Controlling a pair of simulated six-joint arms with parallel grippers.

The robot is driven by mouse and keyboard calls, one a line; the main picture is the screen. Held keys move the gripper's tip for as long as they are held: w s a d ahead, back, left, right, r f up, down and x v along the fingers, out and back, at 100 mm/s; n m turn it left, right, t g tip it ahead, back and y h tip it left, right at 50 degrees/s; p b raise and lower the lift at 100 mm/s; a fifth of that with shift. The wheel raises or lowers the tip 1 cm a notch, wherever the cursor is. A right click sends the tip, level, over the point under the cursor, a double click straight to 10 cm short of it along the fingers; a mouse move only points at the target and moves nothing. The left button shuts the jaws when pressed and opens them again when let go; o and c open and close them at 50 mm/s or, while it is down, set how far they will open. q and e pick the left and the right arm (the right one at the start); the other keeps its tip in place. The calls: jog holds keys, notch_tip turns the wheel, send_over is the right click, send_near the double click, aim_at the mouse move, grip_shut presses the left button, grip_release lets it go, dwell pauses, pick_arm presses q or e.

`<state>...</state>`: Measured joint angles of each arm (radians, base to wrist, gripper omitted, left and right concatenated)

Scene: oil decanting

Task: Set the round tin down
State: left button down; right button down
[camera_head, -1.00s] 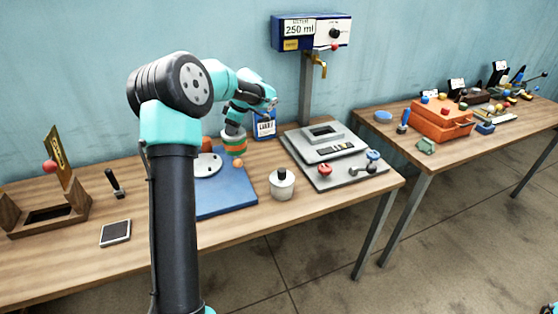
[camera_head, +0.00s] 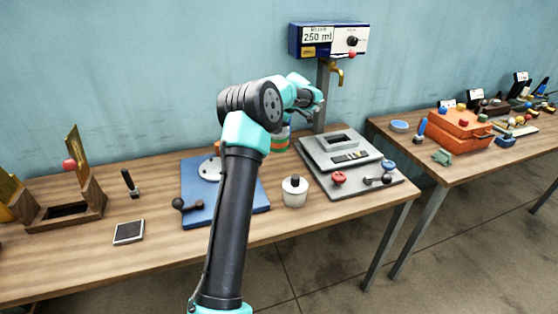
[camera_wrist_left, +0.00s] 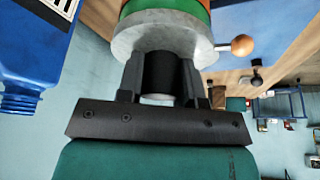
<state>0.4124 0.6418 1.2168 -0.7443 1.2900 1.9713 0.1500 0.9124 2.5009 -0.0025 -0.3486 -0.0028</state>
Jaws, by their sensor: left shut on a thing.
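The round tin (camera_head: 280,140), striped green and orange, is at the end of my left arm near the back of the table. In the left wrist view, the tin (camera_wrist_left: 165,8) shows its coloured band and a pale grey round plate. My left gripper (camera_wrist_left: 160,72) is shut on a dark knob at the middle of that plate. The forearm hides part of the tin in the head view. I cannot tell whether the tin touches the table. My right gripper is not in view.
A blue container (camera_wrist_left: 35,45) is close beside the tin. The blue board (camera_head: 195,185) lies left of the arm. A white pot (camera_head: 295,192) with a dark knob and a grey scale-like device (camera_head: 348,150) stand to the right. A tap unit (camera_head: 328,40) rises behind.

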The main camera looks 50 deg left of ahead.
aim_at(284, 134)
pick_arm(q)
jog(key=shift+f, duration=2.2)
jog(key=shift+f, duration=2.5)
jog(key=shift+f, duration=0.15)
jog(key=c, duration=0.8)
grip_release()
jog(key=v, duration=1.2)
